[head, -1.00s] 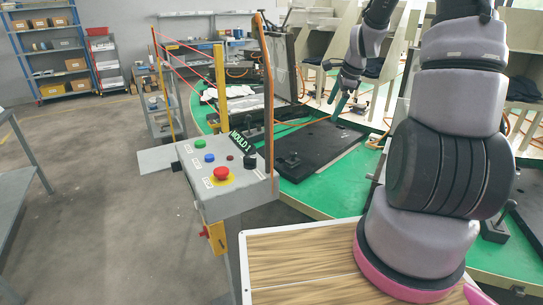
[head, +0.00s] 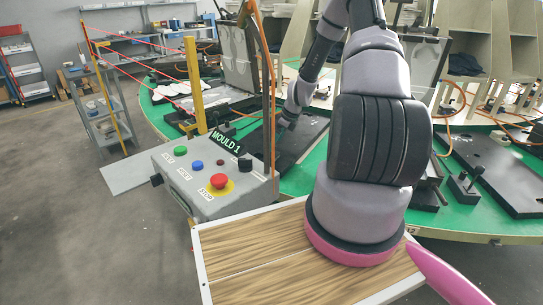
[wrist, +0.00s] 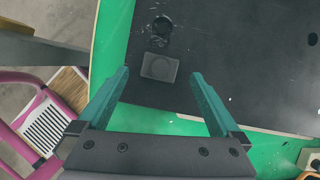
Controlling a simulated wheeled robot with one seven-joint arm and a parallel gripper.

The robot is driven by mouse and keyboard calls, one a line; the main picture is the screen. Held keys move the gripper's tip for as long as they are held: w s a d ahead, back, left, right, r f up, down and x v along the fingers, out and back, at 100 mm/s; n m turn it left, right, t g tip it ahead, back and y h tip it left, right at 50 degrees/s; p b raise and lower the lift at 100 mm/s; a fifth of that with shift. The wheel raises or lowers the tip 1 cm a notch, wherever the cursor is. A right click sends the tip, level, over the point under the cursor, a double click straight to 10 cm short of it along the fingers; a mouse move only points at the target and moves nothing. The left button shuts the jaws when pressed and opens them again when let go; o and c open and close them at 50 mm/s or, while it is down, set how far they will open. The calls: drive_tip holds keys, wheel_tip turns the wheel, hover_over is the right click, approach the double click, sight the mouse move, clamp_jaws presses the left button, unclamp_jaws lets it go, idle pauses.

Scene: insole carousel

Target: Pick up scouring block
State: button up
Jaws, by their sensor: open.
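A small dark grey rectangular block (wrist: 160,67), which I take as the scouring block, lies on a black plate (wrist: 245,60) near its edge in the wrist view. My gripper (wrist: 161,74) is open, its two green fingers pointing toward the plate on either side of the block in the picture. Nothing is between the fingers that I can see held; the gap in height cannot be told. In the head view my gripper (head: 287,123) is small and low by the black plate (head: 300,140), and the block cannot be made out there.
A dark round fitting (wrist: 162,27) stands on the plate just beyond the block. The green carousel top (head: 155,108) surrounds the plates. A control box (head: 215,175) with coloured buttons, a yellow post (head: 194,85) and an orange-edged upright stand left of my arm.

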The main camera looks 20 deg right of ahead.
drive_tip(key=x, duration=0.5)
drive_tip(key=shift+d+f, duration=0.15)
drive_tip(key=c, duration=1.3)
wheel_tip(320, 180, up, 10)
drive_tip(key=shift+r, duration=0.1)
